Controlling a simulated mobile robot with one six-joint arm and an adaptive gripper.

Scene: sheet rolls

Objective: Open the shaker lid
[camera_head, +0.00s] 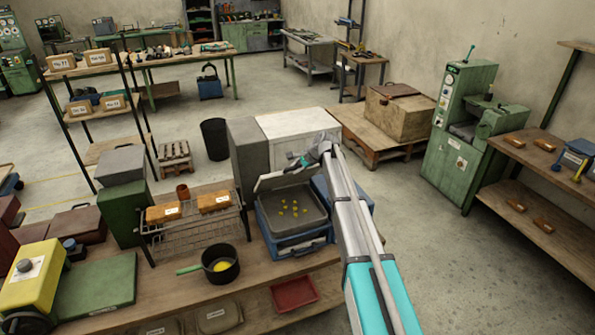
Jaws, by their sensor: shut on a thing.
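The shaker (292,243) stands on the wooden bench, with a blue body and a grey tray on top. Several small yellow pieces lie in the tray, which is uncovered in front. A light grey lid panel (270,183) stands raised and tilted at the tray's back edge. My gripper (303,162) is at the top edge of this lid and shut on it. The fingertips are small in view, and my arm covers the right end of the lid.
A black pan (220,264) with yellow contents and a wire rack (196,230) with orange boxes stand left of the shaker. A red tray (294,293) lies in front. A white-topped cabinet (297,124) stands close behind the lid.

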